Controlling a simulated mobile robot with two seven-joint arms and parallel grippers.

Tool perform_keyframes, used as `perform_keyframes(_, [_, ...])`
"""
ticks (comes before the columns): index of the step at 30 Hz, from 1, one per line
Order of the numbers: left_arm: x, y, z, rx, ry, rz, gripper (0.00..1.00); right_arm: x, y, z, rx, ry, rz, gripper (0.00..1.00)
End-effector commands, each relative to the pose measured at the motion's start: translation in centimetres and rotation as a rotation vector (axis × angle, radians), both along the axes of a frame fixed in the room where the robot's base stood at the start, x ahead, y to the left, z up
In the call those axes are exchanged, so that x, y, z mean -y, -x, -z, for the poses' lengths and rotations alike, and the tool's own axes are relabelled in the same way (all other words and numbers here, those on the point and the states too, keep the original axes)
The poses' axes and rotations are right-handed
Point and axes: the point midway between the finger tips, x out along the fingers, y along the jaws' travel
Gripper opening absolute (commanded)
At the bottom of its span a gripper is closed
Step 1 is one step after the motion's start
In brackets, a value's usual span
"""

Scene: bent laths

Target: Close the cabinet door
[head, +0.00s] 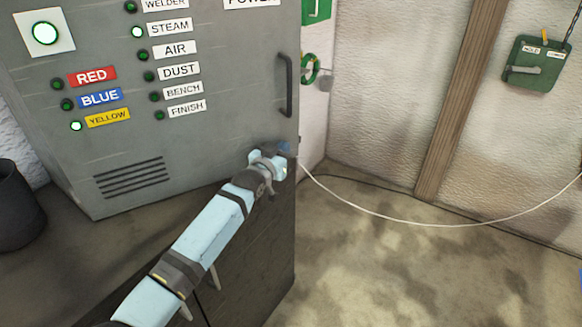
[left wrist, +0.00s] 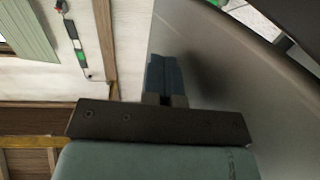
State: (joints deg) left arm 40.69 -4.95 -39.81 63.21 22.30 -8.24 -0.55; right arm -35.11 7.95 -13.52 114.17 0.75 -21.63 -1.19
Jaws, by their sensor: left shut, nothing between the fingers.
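The grey cabinet door (head: 215,125) fills the left and middle of the head view, with lamps, labels, a vent and a dark upright handle (head: 286,85) near its right edge. The pictures do not clearly show whether it stands ajar. My left gripper (head: 284,148) is shut and empty at the door's lower right edge, below the handle. In the left wrist view its fingers (left wrist: 167,75) are together in front of a smooth grey panel (left wrist: 225,65); I cannot tell whether they touch it. My right gripper is not in view.
A dark bin (head: 17,205) stands at the far left. A thin white cable (head: 430,224) hangs across the right side. A green box (head: 538,65) is on the rough wall beside a wooden post (head: 460,100). The stained floor (head: 400,270) at lower right is clear.

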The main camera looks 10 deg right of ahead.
Motion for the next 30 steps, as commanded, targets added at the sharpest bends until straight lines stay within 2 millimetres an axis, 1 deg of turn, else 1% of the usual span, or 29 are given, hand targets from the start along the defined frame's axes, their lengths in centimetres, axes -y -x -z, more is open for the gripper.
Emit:
perform_keyframes(1, [0.0, -0.7, 0.4, -0.002, 0.003, -0.019, 0.0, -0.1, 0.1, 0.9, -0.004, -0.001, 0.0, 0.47])
perform_keyframes(3, [-0.4, -1.7, 0.3, -0.003, 0.003, -0.044, 0.0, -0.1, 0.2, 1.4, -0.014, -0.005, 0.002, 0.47])
perform_keyframes(6, [-0.8, -2.8, 0.2, -0.002, 0.002, -0.071, 0.0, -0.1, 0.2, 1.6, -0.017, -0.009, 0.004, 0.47])
perform_keyframes(10, [-1.2, -3.7, 0.2, -0.002, 0.001, -0.093, 0.0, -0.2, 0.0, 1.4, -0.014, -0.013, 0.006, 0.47])
perform_keyframes(15, [-1.4, -4.0, 0.0, -0.002, 0.0, -0.101, 0.0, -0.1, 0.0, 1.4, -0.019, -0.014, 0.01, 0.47])
perform_keyframes(30, [-1.4, -4.0, 0.0, -0.002, 0.0, -0.102, 0.0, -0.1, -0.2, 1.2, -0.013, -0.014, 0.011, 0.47])
